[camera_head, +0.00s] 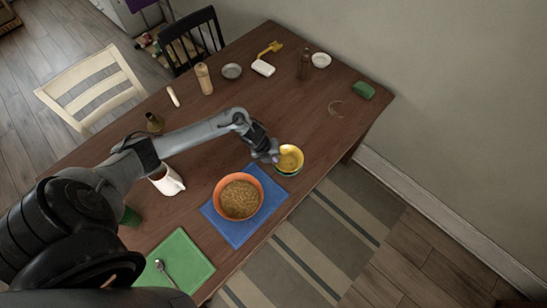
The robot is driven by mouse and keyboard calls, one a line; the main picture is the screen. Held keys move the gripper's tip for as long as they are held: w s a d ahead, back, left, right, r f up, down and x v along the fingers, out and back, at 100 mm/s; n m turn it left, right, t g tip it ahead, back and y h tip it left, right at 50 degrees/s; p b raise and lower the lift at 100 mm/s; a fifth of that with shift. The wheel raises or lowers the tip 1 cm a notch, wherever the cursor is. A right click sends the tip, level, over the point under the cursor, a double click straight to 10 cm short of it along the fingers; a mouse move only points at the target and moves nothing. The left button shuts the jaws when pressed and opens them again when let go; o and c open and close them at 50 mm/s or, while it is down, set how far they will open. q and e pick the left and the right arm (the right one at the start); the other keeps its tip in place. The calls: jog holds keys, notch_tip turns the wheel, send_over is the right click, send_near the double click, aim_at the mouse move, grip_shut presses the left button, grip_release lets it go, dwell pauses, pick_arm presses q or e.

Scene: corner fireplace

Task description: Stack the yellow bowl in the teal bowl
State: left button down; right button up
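The yellow bowl (291,157) is near the table's right-hand front edge. A thin teal edge, which looks like the teal bowl (288,174), shows just under it; most of that bowl is hidden. The yellow bowl appears to sit in or on it, but how deep I cannot tell. My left gripper (272,154) is at the left rim of the yellow bowl. Its fingers are too small and dark to show whether they are shut on the rim. My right gripper is not in view.
An orange bowl of brown food (239,197) stands on a blue mat (213,216), close in front of my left arm. Bottles, dishes and a green block (363,91) stand farther back. The table's middle is clear.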

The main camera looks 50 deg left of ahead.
pick_arm(q)
jog(key=shift+f+b, duration=0.4)
jog(key=shift+f, duration=0.15)
jog(key=c, duration=1.4)
grip_release()
jog(key=shift+o, duration=0.2)
jog(key=shift+f, duration=0.1)
